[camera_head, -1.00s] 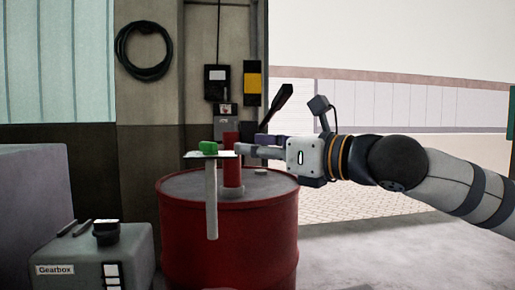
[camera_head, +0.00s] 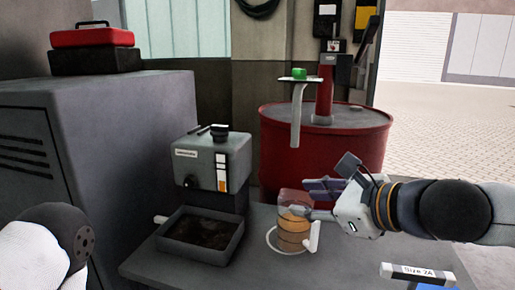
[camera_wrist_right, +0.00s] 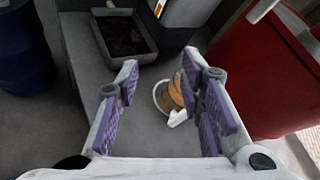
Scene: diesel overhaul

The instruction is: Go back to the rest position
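My right gripper (camera_head: 318,190) is over the right part of the grey bench in the head view, by a clear measuring jug (camera_head: 293,225) of amber liquid. In the right wrist view the gripper (camera_wrist_right: 165,85) is open, its purple-padded fingers wide apart with nothing held between them. The jug (camera_wrist_right: 174,97) shows beyond the fingers there, partly covered by the right finger. In the head view the gripper overlaps the jug's upper right; I see no grip on it. Part of my left arm shows at the lower left, but its gripper is out of view.
A "Size 24" label (camera_head: 413,271) is at lower right.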

